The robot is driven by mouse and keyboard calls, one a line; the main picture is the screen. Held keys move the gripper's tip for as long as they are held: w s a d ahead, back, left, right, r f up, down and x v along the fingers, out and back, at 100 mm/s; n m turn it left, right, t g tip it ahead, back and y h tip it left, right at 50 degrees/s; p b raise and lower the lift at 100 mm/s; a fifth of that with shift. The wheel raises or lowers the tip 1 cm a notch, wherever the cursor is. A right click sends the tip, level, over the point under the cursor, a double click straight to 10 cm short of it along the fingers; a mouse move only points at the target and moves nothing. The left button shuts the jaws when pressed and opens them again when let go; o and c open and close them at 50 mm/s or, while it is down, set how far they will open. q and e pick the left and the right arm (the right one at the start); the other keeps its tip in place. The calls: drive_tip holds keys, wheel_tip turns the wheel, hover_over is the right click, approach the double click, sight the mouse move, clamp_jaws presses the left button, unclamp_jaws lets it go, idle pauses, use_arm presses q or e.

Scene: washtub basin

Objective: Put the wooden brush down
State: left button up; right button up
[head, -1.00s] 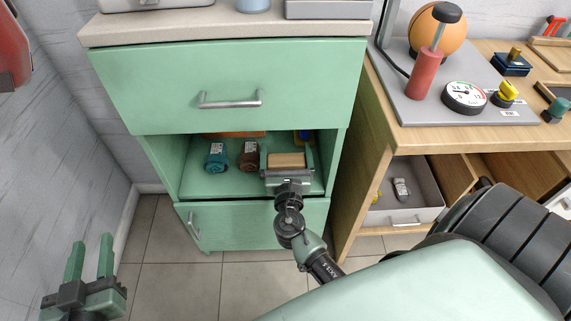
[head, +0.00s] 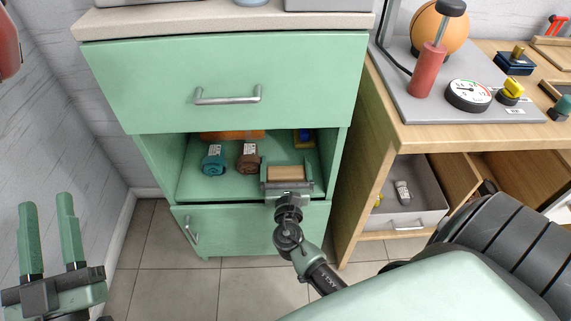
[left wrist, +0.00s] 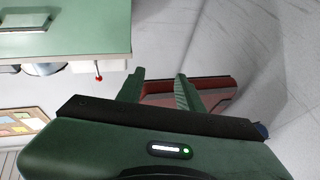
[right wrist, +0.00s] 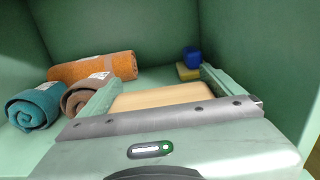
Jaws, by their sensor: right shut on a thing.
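The wooden brush shows as a pale wooden block (head: 286,173) between the fingers of my right gripper (head: 287,165), at the front of the green cabinet's open shelf (head: 235,187). In the right wrist view the brush (right wrist: 165,97) fills the space between both fingers, and the gripper is shut on it. Its underside is hidden, so I cannot tell whether it touches the shelf. My left gripper (head: 48,200) is open and empty at the far left, away from the cabinet.
A teal rolled towel (right wrist: 35,105), a brown one (right wrist: 80,97) and an orange one (right wrist: 95,67) lie left of the brush. A blue and yellow item (right wrist: 190,65) is behind it. Cabinet walls enclose the shelf. An open grey drawer (head: 410,218) is to the right.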

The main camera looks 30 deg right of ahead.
drive_tip(key=shift+f, duration=0.15)
drive_tip(key=o, duration=1.2)
use_arm(q)
drive_tip(key=shift+s+r, duration=0.2)
drive_tip(key=shift+r, duration=0.15)
use_arm(e)
drive_tip(key=shift+r, duration=0.2)
use_arm(q)
wheel_tip(320, 180, down, 7)
drive_tip(key=w+g+y+p, duration=0.1)
drive_tip(key=g, duration=0.2)
drive_tip(key=shift+w+a+g, duration=0.25)
drive_tip(key=shift+w+g, duration=0.05)
drive_tip(key=shift+w, duration=0.1)
use_arm(e)
drive_tip(key=v, duration=1.2)
drive_tip(key=shift+s, duration=0.1)
